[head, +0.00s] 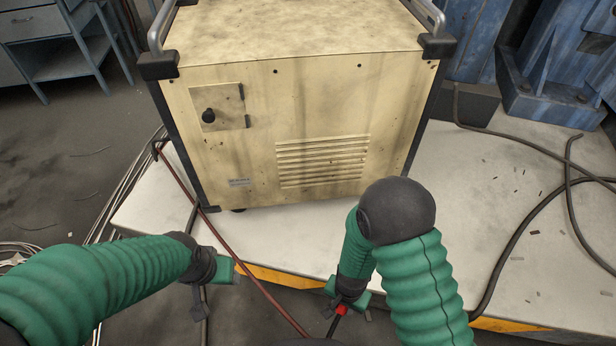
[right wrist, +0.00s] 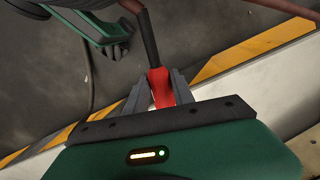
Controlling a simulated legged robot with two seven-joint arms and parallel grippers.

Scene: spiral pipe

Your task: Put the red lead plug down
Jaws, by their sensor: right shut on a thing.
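The red lead plug (right wrist: 160,86) is between the two fingers of my right gripper (right wrist: 158,92), which is shut on it. A black sleeve and a dark red lead run from the plug away from the gripper. In the head view my right gripper (head: 345,300) is low, right of centre, in front of the platform's striped edge, with a bit of the red plug (head: 341,310) showing. My left gripper (head: 218,284) is to the left, beside the red lead (head: 235,260); its fingers are too unclear to read.
A worn cream cabinet (head: 270,110) with a small hatch and vents stands on the pale platform (head: 480,190). A black cable (head: 520,235) curves over the platform's right side. A dark lead (head: 204,315) hangs near my left gripper. Blue machinery stands at back right.

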